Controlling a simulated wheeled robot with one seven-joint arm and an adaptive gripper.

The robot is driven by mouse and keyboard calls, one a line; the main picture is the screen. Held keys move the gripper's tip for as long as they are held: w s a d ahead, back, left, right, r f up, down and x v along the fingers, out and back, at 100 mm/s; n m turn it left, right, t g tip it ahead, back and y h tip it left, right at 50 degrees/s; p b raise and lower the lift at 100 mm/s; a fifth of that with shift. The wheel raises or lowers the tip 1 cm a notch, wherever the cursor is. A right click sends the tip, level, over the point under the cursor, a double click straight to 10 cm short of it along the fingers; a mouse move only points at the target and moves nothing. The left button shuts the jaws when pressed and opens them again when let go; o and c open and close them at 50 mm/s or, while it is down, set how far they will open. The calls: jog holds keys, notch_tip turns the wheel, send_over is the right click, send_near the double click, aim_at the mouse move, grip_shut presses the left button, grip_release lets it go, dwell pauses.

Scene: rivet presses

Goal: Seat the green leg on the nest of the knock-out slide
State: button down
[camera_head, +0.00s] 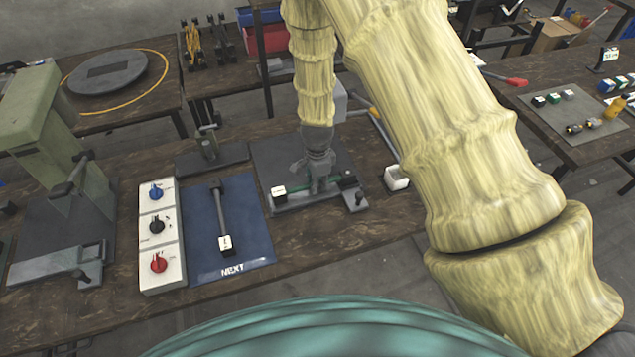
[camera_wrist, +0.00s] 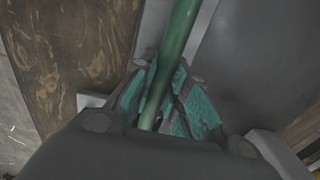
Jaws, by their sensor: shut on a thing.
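The green leg (camera_head: 297,188) is a thin green rod lying roughly left to right, with a white block at its left end and a dark block at its right end. My gripper (camera_head: 318,188) points down and is shut on the rod near its middle. In the wrist view the green leg (camera_wrist: 178,40) runs between the teal finger pads of my gripper (camera_wrist: 165,105). The knock-out slide (camera_head: 355,202) is a grey fixture under and around the leg on a dark plate. My fingers hide the contact; I cannot tell whether the leg touches the nest.
A blue mat (camera_head: 202,255) marked NEXT bears a grey leg (camera_head: 221,215). Beside it is a white panel with three knobs (camera_head: 160,227). A green press (camera_head: 45,130) stands at the left. The bench front is clear.

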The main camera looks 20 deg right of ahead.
jog(key=c, duration=1.3)
grip_release()
jog(key=shift+r, duration=6)
